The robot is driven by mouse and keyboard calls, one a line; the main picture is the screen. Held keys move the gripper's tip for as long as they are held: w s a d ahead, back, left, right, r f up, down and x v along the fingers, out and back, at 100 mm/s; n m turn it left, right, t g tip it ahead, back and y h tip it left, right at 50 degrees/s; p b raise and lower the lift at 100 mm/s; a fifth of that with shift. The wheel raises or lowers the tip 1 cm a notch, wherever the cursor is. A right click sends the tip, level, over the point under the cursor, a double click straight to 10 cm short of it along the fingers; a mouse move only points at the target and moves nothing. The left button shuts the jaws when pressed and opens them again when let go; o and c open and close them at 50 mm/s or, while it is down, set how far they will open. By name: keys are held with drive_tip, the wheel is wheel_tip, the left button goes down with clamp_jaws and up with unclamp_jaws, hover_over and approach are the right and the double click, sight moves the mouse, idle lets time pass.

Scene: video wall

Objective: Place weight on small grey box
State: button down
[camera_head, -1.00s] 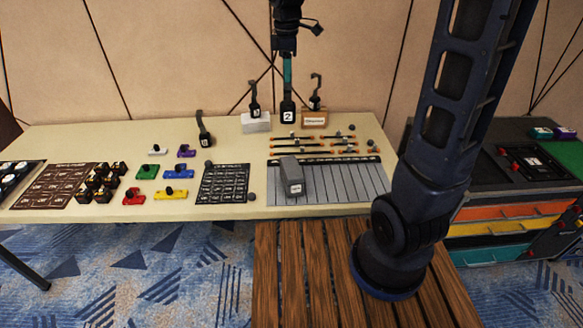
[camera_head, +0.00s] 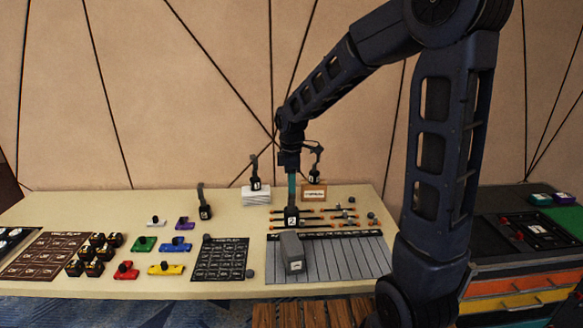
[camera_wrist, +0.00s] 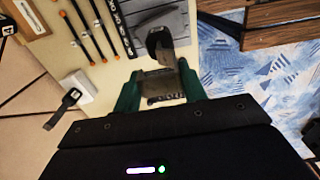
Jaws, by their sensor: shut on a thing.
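My gripper (camera_head: 292,190) has teal fingers and is shut on a black weight (camera_head: 292,216) marked "2". The weight hangs upright below the fingers, just behind the small grey box in the head view. The small grey box (camera_head: 291,252) sits on the striped mat and carries a pale label on its front. Nothing lies on its top. In the wrist view the teal fingers (camera_wrist: 158,85) flank the weight's grey hook, and the weight's black body (camera_wrist: 158,42) shows beyond them. I cannot tell the exact height of the weight above the table.
Another weight (camera_head: 256,183) stands on a white block (camera_head: 256,198) at the back. A third weight (camera_head: 204,210) stands to the left. A wooden sign (camera_head: 313,193) and orange-tipped bars (camera_head: 340,225) lie nearby. Coloured blocks and a dark grid mat (camera_head: 222,262) fill the left.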

sight(291, 202)
drive_tip(key=shift+f, duration=4.3)
drive_tip(key=c, duration=0.8)
unclamp_jaws()
